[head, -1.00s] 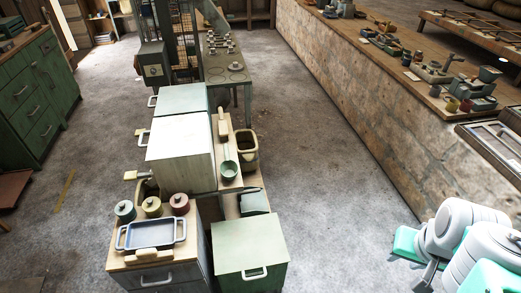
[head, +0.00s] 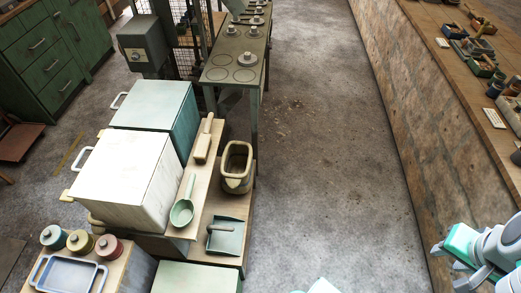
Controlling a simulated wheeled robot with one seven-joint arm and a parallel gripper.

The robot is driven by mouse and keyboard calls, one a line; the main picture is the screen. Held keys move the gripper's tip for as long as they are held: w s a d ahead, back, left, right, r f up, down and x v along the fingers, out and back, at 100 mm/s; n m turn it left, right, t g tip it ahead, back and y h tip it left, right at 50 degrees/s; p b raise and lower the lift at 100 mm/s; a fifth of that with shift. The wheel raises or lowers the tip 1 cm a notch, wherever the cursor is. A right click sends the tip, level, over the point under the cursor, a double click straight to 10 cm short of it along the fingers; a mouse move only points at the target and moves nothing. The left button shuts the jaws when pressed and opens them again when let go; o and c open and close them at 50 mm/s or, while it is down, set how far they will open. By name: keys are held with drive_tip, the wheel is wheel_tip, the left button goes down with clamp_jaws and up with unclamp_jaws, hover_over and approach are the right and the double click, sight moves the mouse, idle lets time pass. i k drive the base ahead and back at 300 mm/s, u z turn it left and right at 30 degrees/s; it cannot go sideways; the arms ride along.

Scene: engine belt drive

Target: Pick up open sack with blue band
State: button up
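I cannot make out a blue band on any sack. My gripper (head: 452,265) is at the lower right, well apart from this container, with grey and teal parts.
A green scoop (head: 183,210), a dustpan (head: 225,236) and a wooden-handled brush (head: 204,140) lie near the container. White (head: 122,180) and green boxes stand left. A blue tray (head: 68,275) and several lidded pots are lower left. Open floor (head: 325,150) lies between bench and stone-sided counter (head: 420,150).

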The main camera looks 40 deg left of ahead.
sight(237, 166)
drive_tip(key=i, duration=1.3)
drive_tip(key=u, duration=4.6)
drive_tip(key=i, duration=0.5)
drive_tip(key=z, duration=0.05)
